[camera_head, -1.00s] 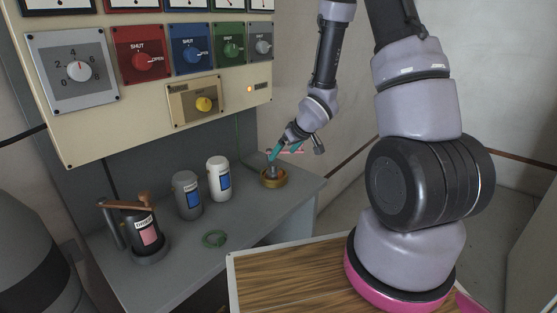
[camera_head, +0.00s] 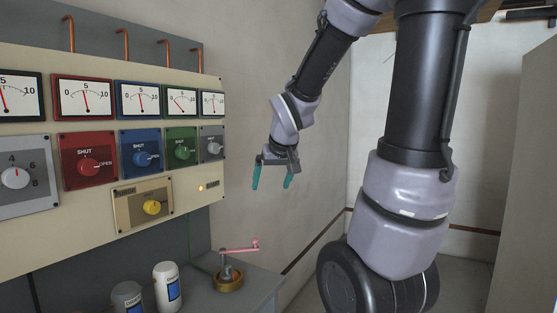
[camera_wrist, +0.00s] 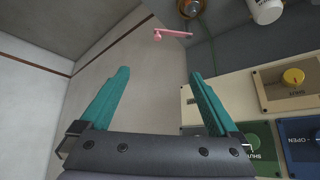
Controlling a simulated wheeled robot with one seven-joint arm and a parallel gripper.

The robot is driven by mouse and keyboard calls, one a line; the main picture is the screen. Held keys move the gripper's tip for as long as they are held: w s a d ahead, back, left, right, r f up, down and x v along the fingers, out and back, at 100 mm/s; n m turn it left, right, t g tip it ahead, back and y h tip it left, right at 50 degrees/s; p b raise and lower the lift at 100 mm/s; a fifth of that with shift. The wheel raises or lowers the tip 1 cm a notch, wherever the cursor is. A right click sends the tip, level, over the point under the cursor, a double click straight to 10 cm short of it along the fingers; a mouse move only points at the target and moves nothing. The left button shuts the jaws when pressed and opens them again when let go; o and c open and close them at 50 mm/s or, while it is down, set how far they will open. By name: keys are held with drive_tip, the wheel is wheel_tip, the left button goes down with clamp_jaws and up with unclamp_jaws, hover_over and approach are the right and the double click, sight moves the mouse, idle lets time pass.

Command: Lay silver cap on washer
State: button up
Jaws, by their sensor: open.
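My gripper (camera_head: 272,181) is open and empty, held in the air fingers-down, to the right of the control panel. Its two teal fingers are well apart in the wrist view (camera_wrist: 159,73). Below it on the bench stands a grey post with a pink crank handle (camera_head: 240,248) on a round brass base (camera_head: 229,281). The handle also shows beyond the fingers in the wrist view (camera_wrist: 174,33). I cannot make out a silver cap or a washer in either current view. The front of the bench is out of the picture.
A white jar (camera_head: 167,287) and a grey jar (camera_head: 127,299) stand left of the crank on the grey bench (camera_head: 262,291). The cream panel (camera_head: 90,228) carries gauges and coloured knobs. Free air surrounds my gripper before the wall.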

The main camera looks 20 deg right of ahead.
drive_tip(key=s+a+r+m+y, duration=0.1)
drive_tip(key=s+a+r, duration=0.1)
drive_tip(key=s+r, duration=0.2)
drive_tip(key=s+a+r+m+y, duration=0.1)
drive_tip(key=s+r, duration=0.3)
drive_tip(key=s, duration=0.6)
drive_tip(key=shift+a+r+m, duration=0.3)
drive_tip(key=shift+a+m, duration=0.1)
drive_tip(key=shift+a, duration=0.15)
drive_tip(key=shift+c, duration=0.4)
